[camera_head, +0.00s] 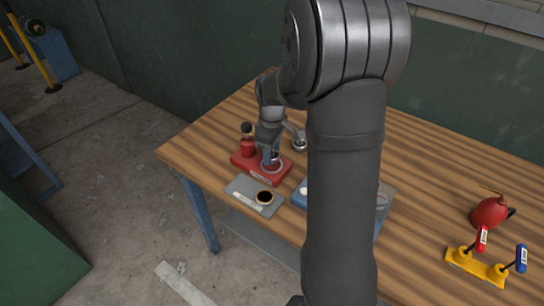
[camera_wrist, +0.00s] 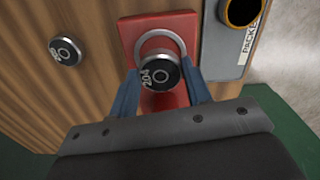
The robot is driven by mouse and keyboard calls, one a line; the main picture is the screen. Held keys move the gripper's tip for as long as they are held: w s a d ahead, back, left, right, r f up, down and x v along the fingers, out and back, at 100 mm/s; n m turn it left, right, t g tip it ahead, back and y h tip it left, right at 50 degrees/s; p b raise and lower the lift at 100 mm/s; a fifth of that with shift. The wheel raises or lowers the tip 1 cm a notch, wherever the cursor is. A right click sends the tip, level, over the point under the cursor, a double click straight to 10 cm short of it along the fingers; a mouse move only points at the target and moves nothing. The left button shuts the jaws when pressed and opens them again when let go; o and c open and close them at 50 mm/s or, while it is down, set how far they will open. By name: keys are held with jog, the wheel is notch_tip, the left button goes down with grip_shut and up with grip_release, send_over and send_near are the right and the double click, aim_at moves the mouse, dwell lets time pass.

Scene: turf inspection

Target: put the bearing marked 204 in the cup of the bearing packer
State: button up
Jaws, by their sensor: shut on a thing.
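The bearing marked 204 (camera_wrist: 159,75) is dark-faced with a metal rim, and its number shows in the wrist view. My gripper (camera_wrist: 158,84) is shut on it, with one blue finger on each side. The bearing overlaps the near part of the round pale-rimmed cup (camera_wrist: 161,35) on the red base of the bearing packer (camera_wrist: 182,20). It appears to be above the cup; its exact height is unclear.
Another bearing (camera_wrist: 65,50) lies on the wooden table; its number is hard to read. A grey tray labelled PACKED (camera_wrist: 219,60) holds a dark gold-rimmed ring (camera_wrist: 242,10). A red bulb-shaped item (camera_head: 489,212) and a yellow rack (camera_head: 475,267) stand far right.

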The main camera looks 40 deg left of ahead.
jog(key=shift+f, duration=1.3)
jog(key=shift+f, duration=0.15)
jog(key=o, duration=1.1)
notch_tip(320, 180, up, 12)
jog(key=shift+r, duration=0.2)
jog(key=shift+f, duration=0.15)
notch_tip(320, 180, down, 12)
jog(key=shift+f, duration=0.1)
jog(key=shift+r, duration=2.05)
